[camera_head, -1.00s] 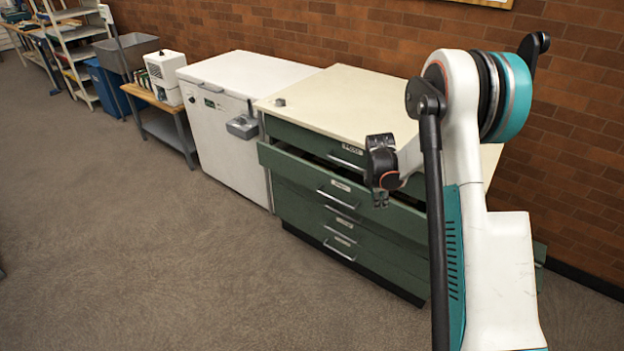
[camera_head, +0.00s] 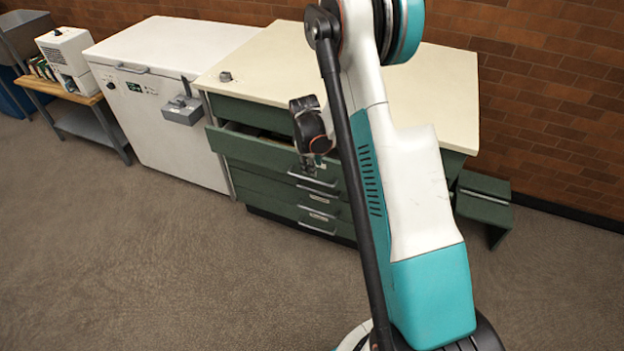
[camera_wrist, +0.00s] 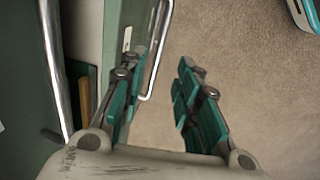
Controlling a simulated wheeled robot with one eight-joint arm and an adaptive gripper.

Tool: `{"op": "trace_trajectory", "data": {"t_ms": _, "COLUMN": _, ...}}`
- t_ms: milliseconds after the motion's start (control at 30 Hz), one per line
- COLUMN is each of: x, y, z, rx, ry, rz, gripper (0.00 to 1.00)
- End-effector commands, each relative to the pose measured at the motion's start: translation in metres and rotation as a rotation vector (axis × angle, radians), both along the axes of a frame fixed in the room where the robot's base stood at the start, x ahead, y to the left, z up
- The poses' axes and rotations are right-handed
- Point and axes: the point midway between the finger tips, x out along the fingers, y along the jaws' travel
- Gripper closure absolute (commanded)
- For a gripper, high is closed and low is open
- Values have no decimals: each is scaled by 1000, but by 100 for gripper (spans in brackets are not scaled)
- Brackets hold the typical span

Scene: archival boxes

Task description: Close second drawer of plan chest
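The green plan chest (camera_head: 285,205) with a cream top stands against the brick wall. Its second drawer (camera_head: 250,150) is pulled out, and dark contents show behind its front. My gripper (camera_head: 312,168) is at that drawer's front, near its handle. In the wrist view my gripper (camera_wrist: 160,92) is open and empty. The drawer's front panel (camera_wrist: 125,25) and its silver handle (camera_wrist: 157,55) lie beyond the fingers, with the left finger overlapping the panel. Contact cannot be told. The top drawer's handle (camera_wrist: 53,70) is at the left. My arm hides the chest's right part.
A white chest freezer (camera_head: 165,100) stands left of the plan chest, with a grey box (camera_head: 183,110) on its front. A bench (camera_head: 90,120) with a white machine is farther left. A green step stool (camera_head: 484,195) is at the right. Carpet in front is clear.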

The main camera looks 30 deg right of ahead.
Motion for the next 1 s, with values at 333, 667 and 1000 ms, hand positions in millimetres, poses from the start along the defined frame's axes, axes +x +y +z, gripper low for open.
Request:
{"op": "trace_trajectory", "data": {"t_ms": 333, "x": 7, "y": -10, "z": -66, "rx": 0, "ry": 0, "rz": 1, "gripper": 70}}
{"op": "trace_trajectory", "data": {"t_ms": 667, "x": 10, "y": -13, "z": -85, "rx": 0, "ry": 0, "rz": 2, "gripper": 70}}
{"op": "trace_trajectory", "data": {"t_ms": 1000, "x": 10, "y": -13, "z": -85, "rx": 0, "ry": 0, "rz": 2, "gripper": 95}}
